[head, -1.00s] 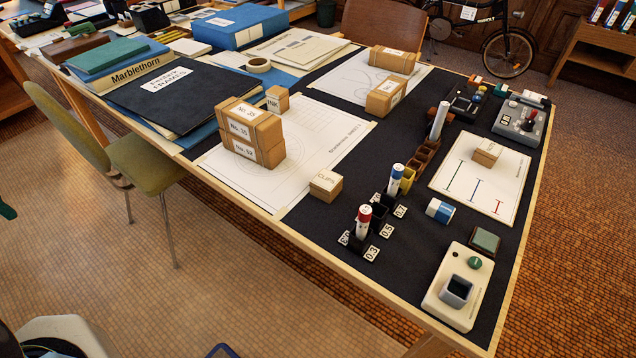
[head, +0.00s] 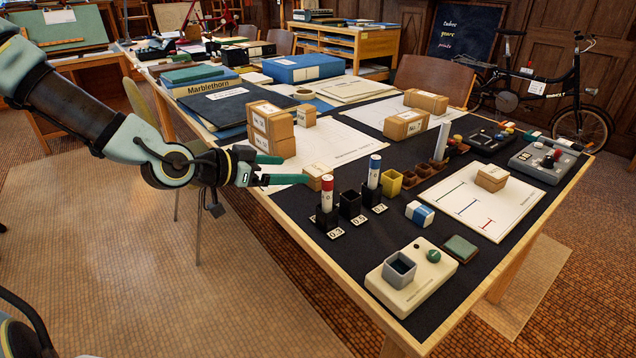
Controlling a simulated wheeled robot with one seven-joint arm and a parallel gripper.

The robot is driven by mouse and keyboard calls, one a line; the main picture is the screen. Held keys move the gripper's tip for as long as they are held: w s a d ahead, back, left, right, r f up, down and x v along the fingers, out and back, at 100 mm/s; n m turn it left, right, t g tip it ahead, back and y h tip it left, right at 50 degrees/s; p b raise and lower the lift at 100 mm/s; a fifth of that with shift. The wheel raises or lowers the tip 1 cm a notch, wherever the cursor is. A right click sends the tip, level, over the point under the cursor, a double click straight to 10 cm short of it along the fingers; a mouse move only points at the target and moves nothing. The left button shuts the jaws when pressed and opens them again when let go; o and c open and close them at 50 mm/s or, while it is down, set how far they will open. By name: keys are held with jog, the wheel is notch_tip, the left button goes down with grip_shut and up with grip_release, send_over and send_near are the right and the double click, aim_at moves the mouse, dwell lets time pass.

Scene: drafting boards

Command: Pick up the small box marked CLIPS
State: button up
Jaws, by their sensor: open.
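My gripper (head: 293,170) reaches in from the left with two dark green fingers. The fingers are open and point right, toward the box. They look close to it, but I cannot tell whether they touch it. Nothing is seen held.
Stacked cartons (head: 273,130) and a small INK box (head: 306,115) stand behind. Another small carton (head: 491,178) lies on a white card at right.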

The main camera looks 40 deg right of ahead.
aim_at(314, 170)
jog(key=x, duration=1)
jog(key=shift+f, duration=0.2)
jog(key=c, duration=1.5)
